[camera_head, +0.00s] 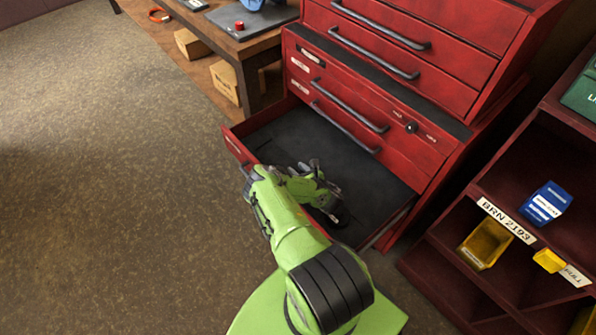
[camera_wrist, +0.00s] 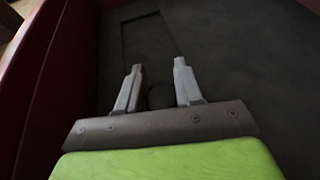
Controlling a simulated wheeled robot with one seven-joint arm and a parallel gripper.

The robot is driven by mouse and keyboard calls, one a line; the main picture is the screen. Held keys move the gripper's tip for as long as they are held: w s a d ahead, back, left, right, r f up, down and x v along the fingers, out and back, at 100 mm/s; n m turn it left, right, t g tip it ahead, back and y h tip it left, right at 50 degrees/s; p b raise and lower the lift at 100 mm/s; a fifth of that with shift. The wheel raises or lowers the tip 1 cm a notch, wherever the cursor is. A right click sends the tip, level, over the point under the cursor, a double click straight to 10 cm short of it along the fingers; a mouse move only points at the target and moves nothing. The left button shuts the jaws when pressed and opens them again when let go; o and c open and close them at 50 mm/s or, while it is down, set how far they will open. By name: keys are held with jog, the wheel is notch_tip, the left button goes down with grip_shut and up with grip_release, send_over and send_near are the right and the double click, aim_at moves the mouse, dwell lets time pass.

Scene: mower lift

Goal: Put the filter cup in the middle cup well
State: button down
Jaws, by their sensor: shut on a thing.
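My gripper (camera_head: 333,208) is low over the dark-lined open bottom drawer (camera_head: 270,135) of the red tool chest. In the wrist view its two grey fingers (camera_wrist: 160,85) stand apart, with a dark round thing (camera_wrist: 160,97) between them. My gripper is shut on this thing, which blends with the dark lining. I cannot tell for sure that it is the filter cup. A faint rectangular outline (camera_wrist: 150,38) shows in the drawer floor ahead of the fingers. I cannot make out any cup well in either view.
The red chest (camera_head: 400,85) rises behind the drawer, with several bar handles. A wooden bench (camera_head: 255,45) is at the back. The floor at left is clear.

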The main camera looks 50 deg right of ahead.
jog(key=shift+f, duration=0.2)
jog(key=c, duration=0.7)
grip_release()
jog(key=shift+c, duration=0.2)
jog(key=shift+r, duration=0.1)
